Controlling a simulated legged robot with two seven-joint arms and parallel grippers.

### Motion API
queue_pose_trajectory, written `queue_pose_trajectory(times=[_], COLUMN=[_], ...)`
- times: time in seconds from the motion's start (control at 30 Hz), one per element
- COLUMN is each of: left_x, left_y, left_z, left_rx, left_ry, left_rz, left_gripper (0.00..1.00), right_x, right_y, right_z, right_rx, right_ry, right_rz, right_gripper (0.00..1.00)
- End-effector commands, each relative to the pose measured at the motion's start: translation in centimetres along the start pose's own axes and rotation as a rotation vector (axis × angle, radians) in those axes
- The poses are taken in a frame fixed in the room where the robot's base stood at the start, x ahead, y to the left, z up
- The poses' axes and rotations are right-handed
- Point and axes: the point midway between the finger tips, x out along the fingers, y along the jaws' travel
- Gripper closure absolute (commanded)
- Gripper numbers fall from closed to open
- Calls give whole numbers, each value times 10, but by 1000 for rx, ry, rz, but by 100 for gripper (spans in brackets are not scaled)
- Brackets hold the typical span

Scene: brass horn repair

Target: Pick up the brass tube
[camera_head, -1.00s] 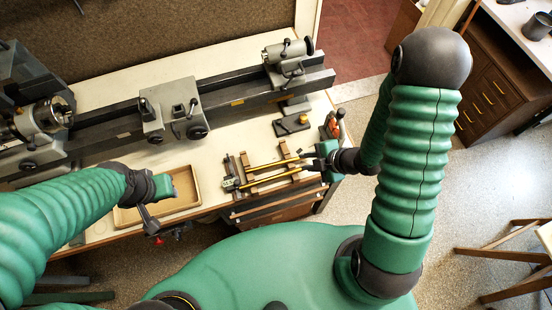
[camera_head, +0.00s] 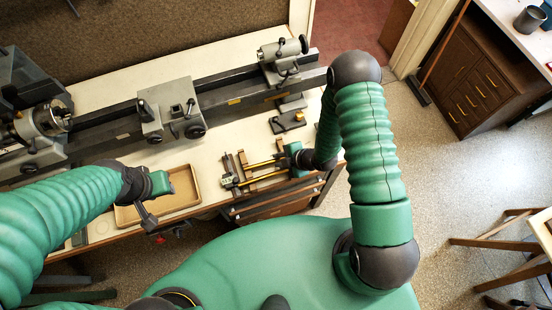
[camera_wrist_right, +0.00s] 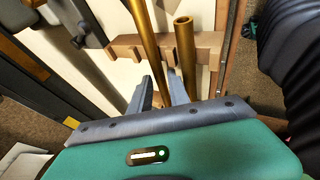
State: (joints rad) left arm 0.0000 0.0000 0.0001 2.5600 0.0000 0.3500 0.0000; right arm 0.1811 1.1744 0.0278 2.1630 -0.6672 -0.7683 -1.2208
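Two brass tubes lie side by side across notched wooden supports at the bench's front edge. In the head view they are an upper tube (camera_head: 261,164) and a lower tube (camera_head: 264,177). The right wrist view shows a longer tube (camera_wrist_right: 147,38) and one with an open end (camera_wrist_right: 185,55). My right gripper (camera_wrist_right: 161,88) is over the rack's right end with its fingers apart, the longer tube running between them; contact cannot be told. My left gripper (camera_head: 147,217) hangs by the tray's front edge, away from the tubes; its finger gap is unclear.
A wooden support (camera_wrist_right: 125,47) crosses beneath the tubes. A lathe (camera_head: 235,92) spans the bench behind. A shallow tray (camera_head: 184,199) lies left of the rack, and a small dark block (camera_head: 288,122) stands behind it. Bare bench top shows between tray and rack.

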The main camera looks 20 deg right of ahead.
Motion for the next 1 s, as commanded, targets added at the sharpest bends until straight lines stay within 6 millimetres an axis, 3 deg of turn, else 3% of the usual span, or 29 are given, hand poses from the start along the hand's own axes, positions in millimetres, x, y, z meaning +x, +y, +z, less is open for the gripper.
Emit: queue_pose_trajectory(times=[0.17,0.67,1.0], left_x=[0,-2,-29], left_y=[0,0,0], left_z=[0,0,-7], left_rx=[0,0,0], left_ry=[0,0,1], left_rz=[0,0,0], left_gripper=[64,64,64], right_x=[0,-3,-34], right_y=[0,2,17], right_z=[0,-1,-14], right_rx=[0,0,0], right_ry=[0,0,0], right_rz=[0,1,-2], right_gripper=[100,100,100])
